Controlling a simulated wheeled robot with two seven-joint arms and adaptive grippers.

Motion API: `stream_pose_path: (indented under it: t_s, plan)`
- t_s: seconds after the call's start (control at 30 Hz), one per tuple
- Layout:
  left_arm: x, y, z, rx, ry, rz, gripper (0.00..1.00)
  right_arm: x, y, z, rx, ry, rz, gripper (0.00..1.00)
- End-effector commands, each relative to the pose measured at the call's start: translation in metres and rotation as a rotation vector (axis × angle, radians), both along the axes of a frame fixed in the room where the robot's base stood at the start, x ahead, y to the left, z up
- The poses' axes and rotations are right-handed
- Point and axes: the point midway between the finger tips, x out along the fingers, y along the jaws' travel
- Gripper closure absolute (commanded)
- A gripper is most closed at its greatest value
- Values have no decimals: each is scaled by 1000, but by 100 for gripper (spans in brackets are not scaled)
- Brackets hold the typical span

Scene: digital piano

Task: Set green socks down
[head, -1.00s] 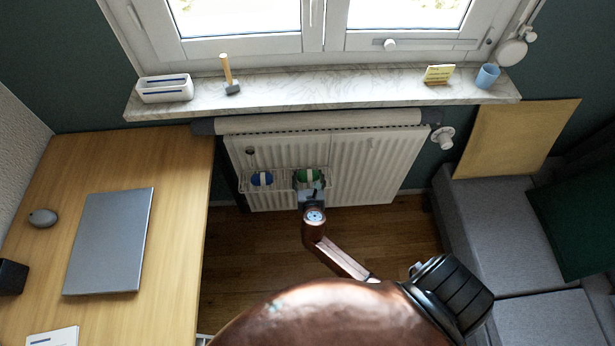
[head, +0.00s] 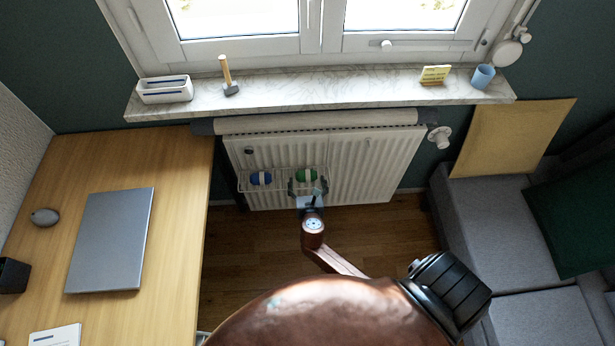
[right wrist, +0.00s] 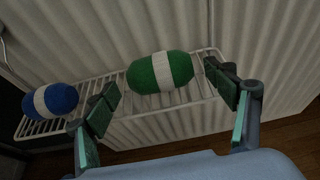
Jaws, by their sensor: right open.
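The green socks (head: 306,175), a rolled bundle with a white band, lie on a white wire rack (head: 283,187) hung on the radiator. They also show in the right wrist view (right wrist: 178,72), resting on the rack's bars (right wrist: 60,122). My right gripper (head: 308,188) is at the rack's front. In the right wrist view its fingers (right wrist: 165,95) are spread wide, one on each side of the green socks, with gaps to both. It holds nothing. My left gripper is not in view.
Blue socks (head: 261,179) with a white band lie on the same rack, left of the green ones. The white radiator (head: 375,165) stands right behind the rack. A wooden desk (head: 175,220) is at the left, a grey sofa (head: 490,225) at the right.

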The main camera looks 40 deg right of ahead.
Motion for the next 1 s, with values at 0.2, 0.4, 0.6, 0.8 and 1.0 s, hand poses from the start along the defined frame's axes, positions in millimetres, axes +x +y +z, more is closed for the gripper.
stream_pose_path:
  t_s: [0.2, 0.4, 0.6, 0.8, 1.0]
  plan:
    - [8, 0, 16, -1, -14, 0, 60, -37, 22, 21, 1, 0, 0, 22]
    - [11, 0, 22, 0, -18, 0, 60, -58, 35, 30, 1, -2, -1, 22]
    - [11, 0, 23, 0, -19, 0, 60, -65, 39, 32, 0, 0, 0, 22]
    - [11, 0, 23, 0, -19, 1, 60, -66, 39, 28, 8, 2, -2, 22]
    - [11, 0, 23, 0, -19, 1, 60, -95, 37, -59, 253, 61, -83, 22]
